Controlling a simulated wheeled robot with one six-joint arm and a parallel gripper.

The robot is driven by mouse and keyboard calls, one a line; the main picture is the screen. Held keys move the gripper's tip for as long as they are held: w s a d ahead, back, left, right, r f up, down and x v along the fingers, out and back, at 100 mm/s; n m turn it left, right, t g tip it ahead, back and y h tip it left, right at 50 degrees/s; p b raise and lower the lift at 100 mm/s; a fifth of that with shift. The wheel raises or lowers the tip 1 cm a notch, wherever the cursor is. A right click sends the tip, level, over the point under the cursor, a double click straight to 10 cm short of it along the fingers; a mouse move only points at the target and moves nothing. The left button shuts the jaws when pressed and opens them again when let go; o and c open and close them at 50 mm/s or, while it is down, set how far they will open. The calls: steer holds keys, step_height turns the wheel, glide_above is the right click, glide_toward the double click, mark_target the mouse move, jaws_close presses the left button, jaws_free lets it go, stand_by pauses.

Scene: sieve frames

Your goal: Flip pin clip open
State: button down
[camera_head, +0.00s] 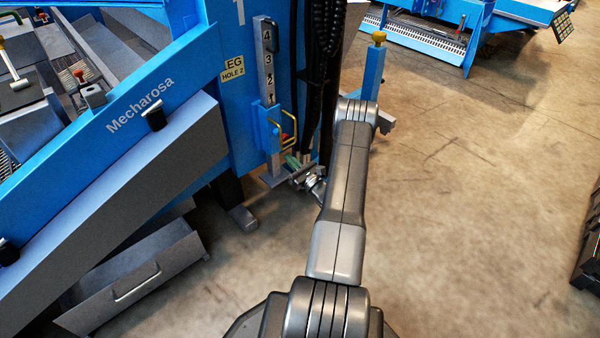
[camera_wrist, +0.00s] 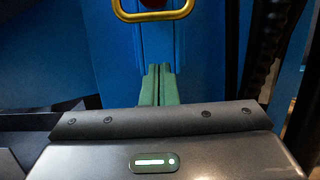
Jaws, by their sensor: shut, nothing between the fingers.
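The pin clip, a yellow wire loop (camera_wrist: 153,17), shows at the top edge of the wrist view, its upper part cut off. A dark red pin end (camera_wrist: 152,3) sits inside the loop. In the head view the yellow clip (camera_head: 295,122) is on the blue leg bracket, below the numbered strip. My gripper (camera_wrist: 158,69) has green fingers that are shut together and empty. They point at the blue post just below the loop, apart from it in the picture. In the head view my gripper (camera_head: 291,160) is small and low beside the bracket, partly hidden by my wrist.
The blue sieve frame (camera_head: 160,95) fills the left side. The numbered strip (camera_head: 268,60) rises above the clip. Black hoses (camera_head: 325,70) hang close to its right. A grey drawer (camera_head: 135,280) stands out at lower left. Open concrete floor (camera_head: 470,210) lies to the right.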

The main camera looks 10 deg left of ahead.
steer(key=shift+x, duration=0.95)
steer(key=shift+s+d+r+b, duration=0.15)
steer(key=shift+s+d+r, duration=0.15)
steer(key=shift+r, duration=0.25)
steer(key=shift+s+d+r+b, duration=0.15)
steer(key=shift+s+d+r, duration=0.15)
steer(key=shift+r, duration=0.25)
steer(key=shift+s+d+r+b, duration=0.15)
steer(key=shift+s+d+r, duration=0.05)
steer(key=shift+d+r, duration=0.25)
steer(key=shift+r, duration=0.1)
steer(key=shift+s+d+r+h+p, duration=0.25)
steer(key=shift+d+r+h+p, duration=0.1)
steer(key=shift+p, duration=0.3)
